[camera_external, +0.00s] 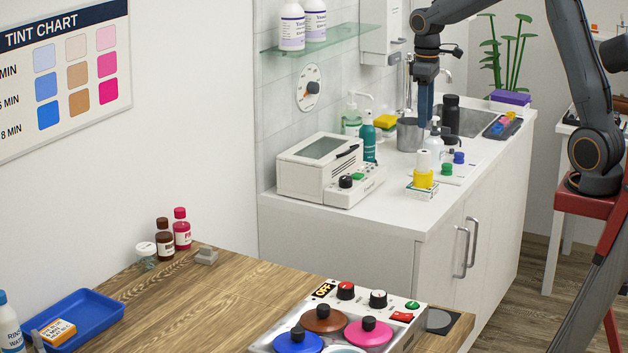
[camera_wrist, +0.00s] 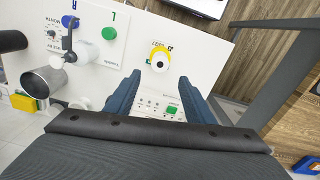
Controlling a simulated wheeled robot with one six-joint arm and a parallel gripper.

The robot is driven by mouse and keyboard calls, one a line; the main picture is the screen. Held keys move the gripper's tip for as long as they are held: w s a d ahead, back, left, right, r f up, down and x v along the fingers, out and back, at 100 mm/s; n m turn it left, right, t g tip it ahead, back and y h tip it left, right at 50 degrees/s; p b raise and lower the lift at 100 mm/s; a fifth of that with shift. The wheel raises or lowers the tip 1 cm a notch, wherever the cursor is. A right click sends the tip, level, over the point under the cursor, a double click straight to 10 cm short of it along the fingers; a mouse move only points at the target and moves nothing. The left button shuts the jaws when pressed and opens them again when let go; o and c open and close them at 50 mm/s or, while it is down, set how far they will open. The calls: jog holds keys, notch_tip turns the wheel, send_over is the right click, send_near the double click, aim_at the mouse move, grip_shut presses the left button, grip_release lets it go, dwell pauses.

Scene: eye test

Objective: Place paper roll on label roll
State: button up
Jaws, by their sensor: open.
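A white paper roll (camera_external: 424,160) stands upright on a yellow label roll (camera_external: 423,180) on the counter. The label roll sits in a low white holder (camera_external: 421,191). In the wrist view the paper roll (camera_wrist: 160,63) shows end-on with a dark core, and part of the yellow label roll (camera_wrist: 152,56) shows around it. My gripper (camera_external: 424,121) points down above the counter and is apart from both rolls. In the wrist view my gripper (camera_wrist: 158,84) is open, with nothing between its blue fingers; the rolls lie beyond the fingertips.
A metal cup (camera_external: 409,136), a dark bottle (camera_external: 450,116) and a white pump bottle (camera_external: 434,143) stand near the rolls. Green and blue knobs (camera_external: 447,169) are to their right. A white device (camera_external: 322,165) stands to the left. The counter's front left is clear.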

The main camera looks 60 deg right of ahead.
jog(key=s+a+f+m, duration=0.1)
jog(key=s+a+f, duration=0.5)
jog(key=s, duration=0.3)
jog(key=s+a+f+t, duration=0.1)
jog(key=s+a+f, duration=0.6)
jog(key=s+a, duration=0.1)
jog(key=shift+s+a+m, duration=0.35)
jog(key=shift+s+m, duration=0.05)
jog(key=shift+s, duration=0.15)
